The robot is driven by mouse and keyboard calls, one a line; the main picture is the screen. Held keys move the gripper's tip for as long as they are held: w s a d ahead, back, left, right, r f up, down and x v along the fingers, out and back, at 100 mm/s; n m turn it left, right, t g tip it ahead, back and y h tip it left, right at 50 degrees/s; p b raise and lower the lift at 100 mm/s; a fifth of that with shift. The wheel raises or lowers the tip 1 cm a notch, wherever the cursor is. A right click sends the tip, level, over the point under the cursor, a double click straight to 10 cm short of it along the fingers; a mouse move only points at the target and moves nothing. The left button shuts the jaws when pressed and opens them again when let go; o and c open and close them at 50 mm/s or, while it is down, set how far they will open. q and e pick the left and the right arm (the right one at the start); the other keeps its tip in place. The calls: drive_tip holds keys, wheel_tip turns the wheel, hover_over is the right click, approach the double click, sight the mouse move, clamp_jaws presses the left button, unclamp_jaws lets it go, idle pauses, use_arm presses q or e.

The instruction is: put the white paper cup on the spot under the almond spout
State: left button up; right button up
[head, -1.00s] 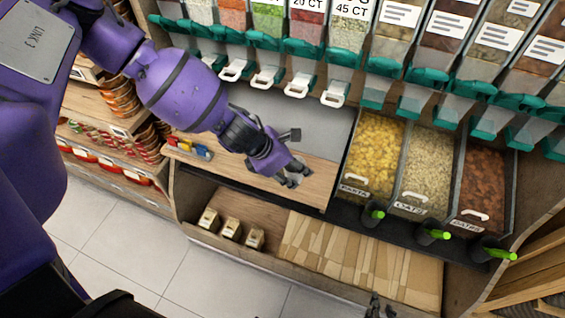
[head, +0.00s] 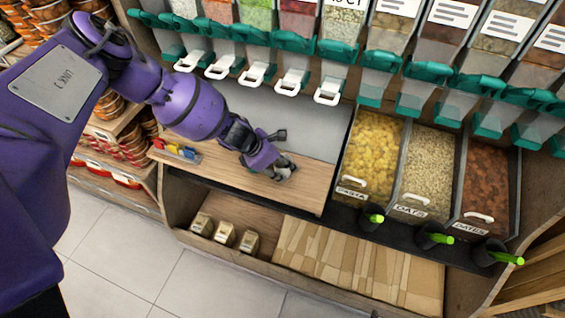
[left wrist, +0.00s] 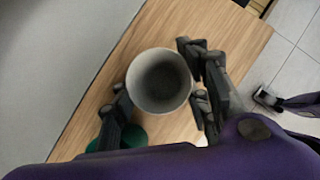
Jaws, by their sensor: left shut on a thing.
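The white paper cup (left wrist: 158,82) shows in the left wrist view with its open mouth facing the camera. It looks empty. My left gripper (left wrist: 160,98) is shut around it, with dark fingers on both sides. In the head view my left gripper (head: 281,170) is over the front right part of the wooden counter (head: 306,196), and its fingers mostly hide the cup. I cannot tell whether the cup touches the counter. Dispensers with teal spouts (head: 332,50) line the back; I cannot tell which is almond. My right gripper (left wrist: 267,98) shows at the right of the left wrist view, its jaws unclear.
White dispenser handles (head: 328,91) hang over the grey back surface (head: 290,120). Open bins of pasta (head: 372,145), oats (head: 428,160) and dates (head: 485,180) stand to the right. Small coloured items (head: 178,151) lie at the counter's left. A lower shelf holds small boxes (head: 225,233).

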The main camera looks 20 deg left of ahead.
use_arm(q)
drive_tip(key=shift+r, duration=0.1)
drive_tip(key=o, duration=0.7)
drive_tip(key=shift+f, duration=0.2)
drive_tip(key=shift+o, duration=0.2)
